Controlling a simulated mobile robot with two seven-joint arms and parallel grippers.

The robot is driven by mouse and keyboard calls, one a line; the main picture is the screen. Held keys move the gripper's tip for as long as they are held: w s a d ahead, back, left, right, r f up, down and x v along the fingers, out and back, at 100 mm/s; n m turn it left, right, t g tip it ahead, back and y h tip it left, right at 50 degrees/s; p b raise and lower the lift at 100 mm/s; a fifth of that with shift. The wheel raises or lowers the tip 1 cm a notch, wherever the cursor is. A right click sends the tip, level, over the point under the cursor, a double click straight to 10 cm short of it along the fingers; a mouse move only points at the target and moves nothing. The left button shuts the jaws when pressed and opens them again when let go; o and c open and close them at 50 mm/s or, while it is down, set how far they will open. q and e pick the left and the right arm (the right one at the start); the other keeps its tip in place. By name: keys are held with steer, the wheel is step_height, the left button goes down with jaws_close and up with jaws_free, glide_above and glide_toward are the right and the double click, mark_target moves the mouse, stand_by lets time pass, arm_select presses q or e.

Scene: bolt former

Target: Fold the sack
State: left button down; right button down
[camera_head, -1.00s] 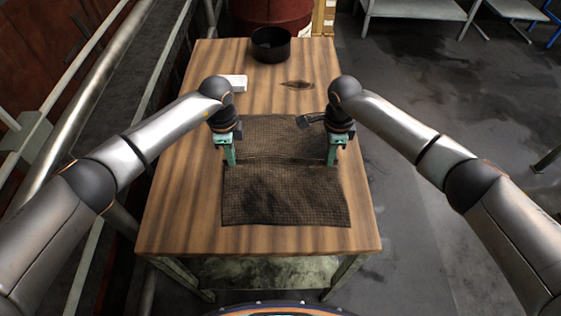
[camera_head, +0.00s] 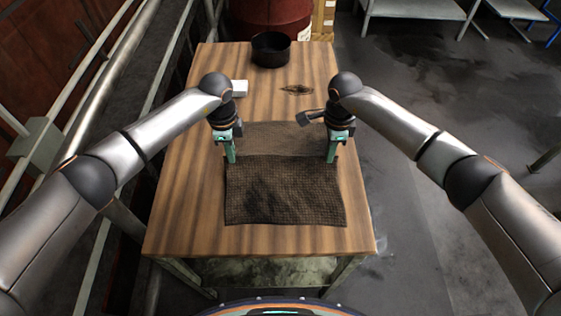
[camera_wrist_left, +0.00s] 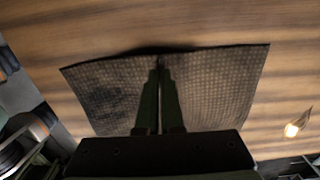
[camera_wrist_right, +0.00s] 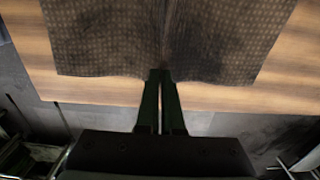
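The sack (camera_head: 285,195) is a dark brown woven cloth on the wooden table (camera_head: 190,200). Its darker near part has a straight top edge running between my two grippers, and a lighter brown band lies beyond that edge. My left gripper (camera_head: 231,159) is shut on the left end of this edge. My right gripper (camera_head: 331,158) is shut on the right end. In the left wrist view, the sack (camera_wrist_left: 215,85) meets the closed fingertips at its edge. In the right wrist view, the sack (camera_wrist_right: 225,40) creases at the closed fingertips. The cloth between the fingers is hidden.
A black round pot (camera_head: 271,50) stands at the table's far end. A small white block (camera_head: 239,88) lies behind my left gripper, and a dark mark (camera_head: 297,90) is on the wood. A red drum (camera_head: 270,18) stands beyond. The table's near strip is clear.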

arm_select(q)
steer(key=shift+r, duration=0.4)
arm_select(e)
steer(key=shift+r, duration=0.4)
arm_select(q)
steer(key=shift+r, duration=0.1)
arm_select(e)
steer(key=shift+r, duration=0.1)
